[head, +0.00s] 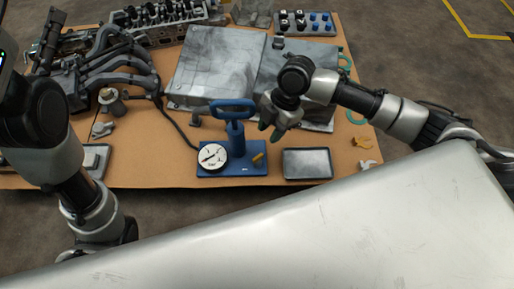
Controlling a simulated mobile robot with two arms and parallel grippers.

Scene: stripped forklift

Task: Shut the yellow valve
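The yellow valve (258,159) is a small yellow handle low on the right side of a blue hand pump (235,128). The pump stands upright on a blue base with a round white gauge (212,156) at its left. My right gripper (272,132) hangs just right of the pump's column, above and slightly right of the valve, and looks apart from it. Its fingers are small and dark here, and I cannot tell whether they are open. My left arm comes down at the left; its gripper does not show.
A grey metal tray (307,178) lies right of the pump. Large grey plates (217,62) lie behind it. Manifold pipes (122,68) and a black hose lie to the left. The brown table (150,178) has its near edge just in front of the pump.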

